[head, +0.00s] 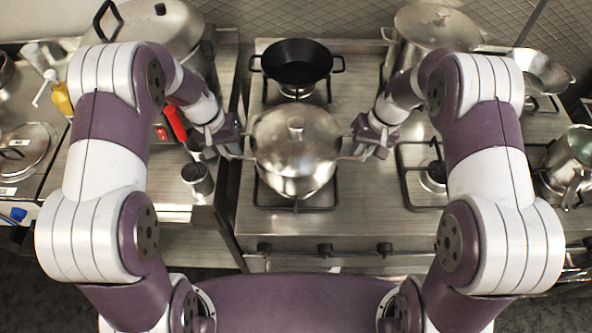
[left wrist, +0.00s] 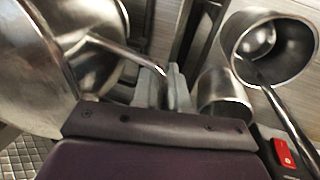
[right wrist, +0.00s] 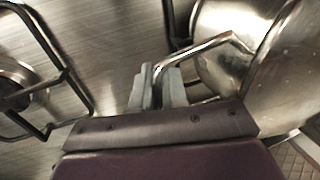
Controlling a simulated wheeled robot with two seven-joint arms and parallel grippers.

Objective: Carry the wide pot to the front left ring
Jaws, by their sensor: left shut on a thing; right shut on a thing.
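The wide pot (head: 296,150) is silver with a domed lid and knob. In the head view it is over the front left ring (head: 265,198), whose grate bars show around its base; I cannot tell if it touches the grate. My left gripper (head: 229,142) is shut on the pot's left side handle, which shows in the left wrist view (left wrist: 112,48). My right gripper (head: 366,142) is shut on the pot's right side handle, which shows in the right wrist view (right wrist: 205,48). The pot looks level. Most of the burner under it is hidden.
A black pan (head: 297,62) stands on the ring behind. A large lidded pot (head: 437,27) stands at the back right. The front right ring (head: 434,176) is empty. Metal cups (head: 197,180) stand left of the stove. A metal jug (head: 572,155) is at the right.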

